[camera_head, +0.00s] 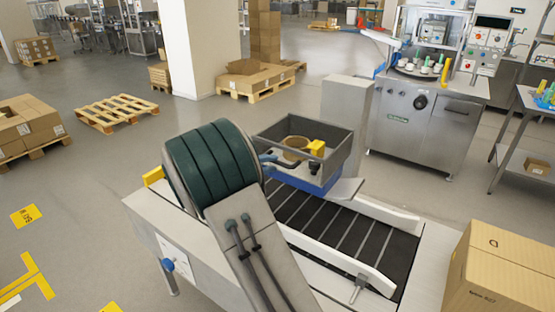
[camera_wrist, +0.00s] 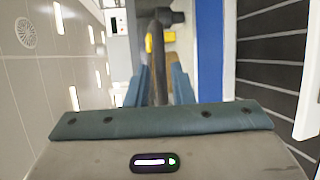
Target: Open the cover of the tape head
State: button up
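The tape head is a grey, open-topped, box-like housing (camera_head: 325,160) on a blue base (camera_head: 312,184) above the conveyor. A brown ring-shaped roll (camera_head: 294,146) and a yellow part (camera_head: 316,147) show inside it. I cannot tell which part is the cover. My gripper (camera_head: 284,163) is at the left side of the housing. In the wrist view my gripper's two blue fingers (camera_wrist: 159,82) lie either side of a dark upright bar (camera_wrist: 157,50), with little gap. I cannot tell whether they press on it. The fingertips are partly hidden.
The conveyor's black belt (camera_head: 345,226) runs below the housing between white guide rails (camera_head: 340,258). A cardboard box (camera_head: 500,270) stands at the right front. A steel machine (camera_head: 420,120) stands behind. Open floor lies to the left, with a wooden pallet (camera_head: 117,112).

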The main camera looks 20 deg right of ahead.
aim_at(276, 163)
jog(key=shift+p+x, duration=0.3)
jog(key=shift+x, duration=1.5)
jog(key=shift+s, duration=0.1)
grip_shut()
jog(key=shift+r, duration=0.1)
